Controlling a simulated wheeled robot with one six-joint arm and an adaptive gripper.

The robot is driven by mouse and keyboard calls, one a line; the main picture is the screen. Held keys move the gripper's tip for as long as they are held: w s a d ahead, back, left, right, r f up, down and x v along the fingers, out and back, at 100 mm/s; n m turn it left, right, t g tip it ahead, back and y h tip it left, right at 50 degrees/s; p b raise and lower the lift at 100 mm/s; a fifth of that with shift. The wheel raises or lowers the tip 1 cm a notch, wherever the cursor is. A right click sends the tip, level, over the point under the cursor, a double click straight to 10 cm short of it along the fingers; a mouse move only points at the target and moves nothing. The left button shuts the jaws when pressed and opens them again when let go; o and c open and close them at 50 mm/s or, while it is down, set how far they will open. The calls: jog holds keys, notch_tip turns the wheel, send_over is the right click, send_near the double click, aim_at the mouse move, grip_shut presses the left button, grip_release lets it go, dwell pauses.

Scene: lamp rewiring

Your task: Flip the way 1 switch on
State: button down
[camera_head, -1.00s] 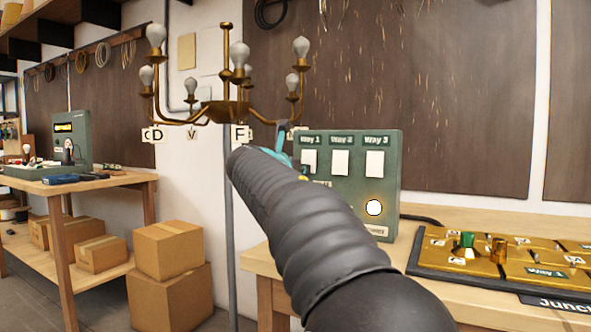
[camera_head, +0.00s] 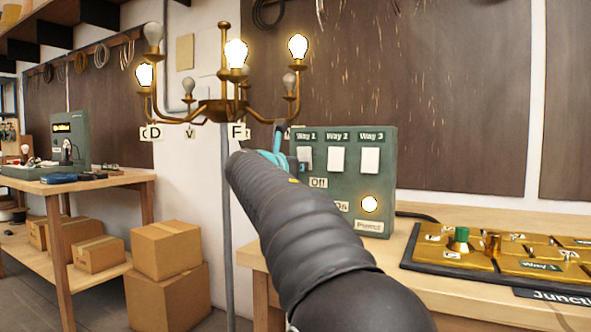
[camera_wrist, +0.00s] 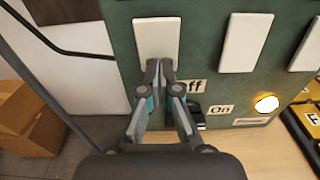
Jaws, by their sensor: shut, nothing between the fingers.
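The green switch panel (camera_head: 385,200) stands on the wooden bench, with white switches under the labels Way 1, Way 2 and Way 3. The Way 1 switch (camera_head: 305,158) is at the left, partly behind my gripper; in the wrist view it (camera_wrist: 157,40) shows as a white plate. My gripper (camera_wrist: 160,68) is shut and empty, its tips at the lower edge of that switch. I cannot tell if they touch it. My gripper (camera_head: 279,135) also shows in the head view, left of the panel. The chandelier (camera_head: 222,105) has several bulbs, three of them lit.
A round power light (camera_head: 370,204) glows on the panel, near "Off" and "On" labels. The brass junction board (camera_head: 500,252) lies on the bench at the right. Cardboard boxes (camera_head: 168,270) stand at the left, beside another bench.

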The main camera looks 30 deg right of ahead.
jog(key=f+b+v, duration=0.1)
jog(key=f+v, duration=0.1)
jog(key=v, duration=1.1)
jog(key=shift+a+f, duration=0.2)
jog(key=shift+a, duration=0.25)
jog(key=shift+s, duration=0.15)
